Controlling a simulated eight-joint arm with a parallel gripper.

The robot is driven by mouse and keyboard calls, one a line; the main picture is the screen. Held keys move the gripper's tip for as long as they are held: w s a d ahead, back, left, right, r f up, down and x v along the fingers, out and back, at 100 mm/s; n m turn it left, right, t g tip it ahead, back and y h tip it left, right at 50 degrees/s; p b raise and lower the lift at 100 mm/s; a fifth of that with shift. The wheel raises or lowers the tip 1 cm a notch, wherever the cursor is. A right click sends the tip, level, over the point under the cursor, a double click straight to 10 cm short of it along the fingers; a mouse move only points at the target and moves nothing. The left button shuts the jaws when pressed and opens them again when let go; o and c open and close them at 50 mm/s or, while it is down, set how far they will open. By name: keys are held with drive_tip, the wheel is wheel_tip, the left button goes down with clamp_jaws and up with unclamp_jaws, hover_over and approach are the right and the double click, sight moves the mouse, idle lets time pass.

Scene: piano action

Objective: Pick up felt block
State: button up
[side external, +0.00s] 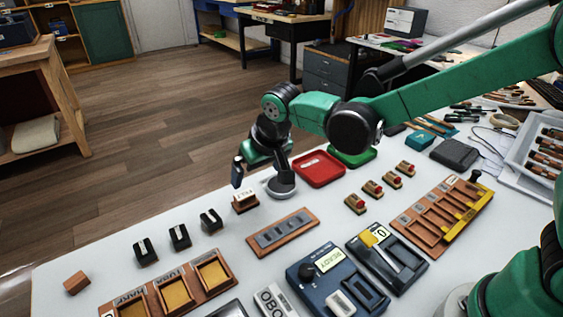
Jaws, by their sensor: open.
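A small brown block with a white label on top (245,202) stands on the white table near its far edge. Its lettering is small and appears to read FELT. My gripper (257,183) is open just above and beside this block. One dark finger hangs over the block's left side; the other side of the gripper is to its right. I cannot tell from this view whether a finger touches the block. Nothing shows held between the fingers.
Three black blocks (179,237) stand left of the labelled block. A wooden slotted tray (308,217) lies in front. Red (319,169) and green (353,158) trays lie behind to the right. Blue device (310,272) and a compartment tray (205,295) fill the front.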

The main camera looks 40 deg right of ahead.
sight(244, 194)
drive_tip(key=a+f, duration=0.1)
drive_tip(key=w+a+f, duration=0.1)
drive_tip(key=shift+f, duration=0.35)
drive_tip(key=shift+x, duration=2.7)
drive_tip(key=shift+c, duration=0.2)
drive_tip(key=c, duration=1.4)
drive_tip(key=shift+r, duration=0.1)
wheel_tip(244, 194, up, 20)
drive_tip(key=shift+f, duration=0.1)
